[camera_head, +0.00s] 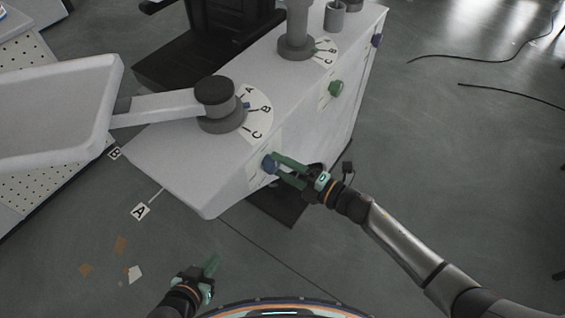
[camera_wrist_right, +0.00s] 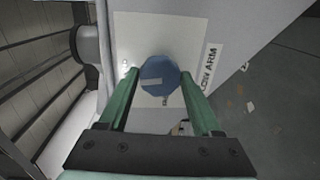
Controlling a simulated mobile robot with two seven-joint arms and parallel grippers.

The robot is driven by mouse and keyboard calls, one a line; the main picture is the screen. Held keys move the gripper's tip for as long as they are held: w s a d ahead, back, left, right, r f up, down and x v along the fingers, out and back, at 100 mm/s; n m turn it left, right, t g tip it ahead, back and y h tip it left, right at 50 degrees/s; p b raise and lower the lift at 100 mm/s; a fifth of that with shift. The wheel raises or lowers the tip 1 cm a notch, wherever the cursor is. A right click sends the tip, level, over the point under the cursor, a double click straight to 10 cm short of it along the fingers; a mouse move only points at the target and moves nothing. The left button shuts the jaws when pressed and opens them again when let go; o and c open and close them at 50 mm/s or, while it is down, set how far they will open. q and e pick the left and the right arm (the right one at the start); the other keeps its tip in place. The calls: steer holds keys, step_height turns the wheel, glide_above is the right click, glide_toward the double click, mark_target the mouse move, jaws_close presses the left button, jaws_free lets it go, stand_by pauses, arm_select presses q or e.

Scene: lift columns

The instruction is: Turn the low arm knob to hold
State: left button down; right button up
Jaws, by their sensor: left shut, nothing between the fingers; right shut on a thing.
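The blue low arm knob (camera_head: 269,165) sits on the side face of the grey-white column cabinet. In the right wrist view the knob (camera_wrist_right: 159,75) is round, with a pale pointer mark, on a white plate (camera_wrist_right: 140,35) labelled "LOW ARM". My right gripper (camera_head: 273,162) is shut on the knob, with a green finger on each side of it. Its fingers also show in the right wrist view (camera_wrist_right: 157,90). Much of the plate's lettering is hidden behind the fingers. My left gripper (camera_head: 211,264) is shut and empty, low over the floor, away from the cabinet.
A low arm with a dark pivot (camera_head: 215,92) and a lettered dial (camera_head: 260,110) stands on the cabinet top (camera_head: 170,155), carrying a white tray (camera_head: 60,105) at left. Cables (camera_head: 480,58) lie on the floor.

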steer(key=shift+m, duration=0.6)
steer(key=shift+f+p, duration=0.1)
steer(key=shift+p, duration=0.2)
steer(key=o, duration=1.4)
steer(key=shift+c, duration=0.2)
steer(key=shift+d, duration=0.1)
steer(key=v, duration=1.2)
steer(key=shift+d, duration=0.2)
steer(key=shift+m, duration=0.3)
